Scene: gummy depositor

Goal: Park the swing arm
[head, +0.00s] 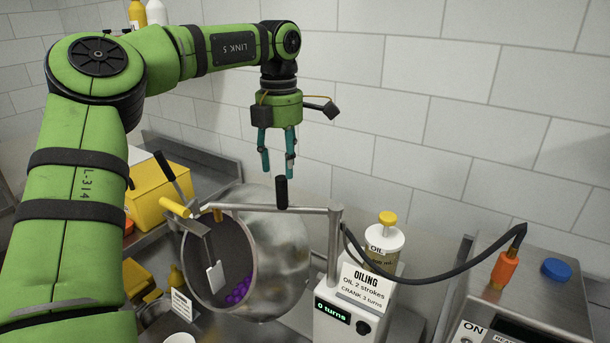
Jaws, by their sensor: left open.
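The swing arm (268,208) is a grey metal bar running left from the top of an upright post (334,245). It reaches across the mouth of a tilted steel drum (282,255). A black upright knob (281,192) stands on the bar, and a yellow-tipped nozzle (174,207) is near its left end. A flat paddle (215,276) hangs in the drum mouth. My left gripper (277,168) points down with teal fingers apart and empty, just above and slightly left of the black knob. My right gripper is not in view.
An oil bottle (384,242) with a yellow pump top stands behind the oiling sign (367,288). A black hose (430,280) loops right to an orange fitting (504,268) on a steel cabinet (550,300). Purple gummies (238,291) lie in the drum. A yellow box (158,190) sits left.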

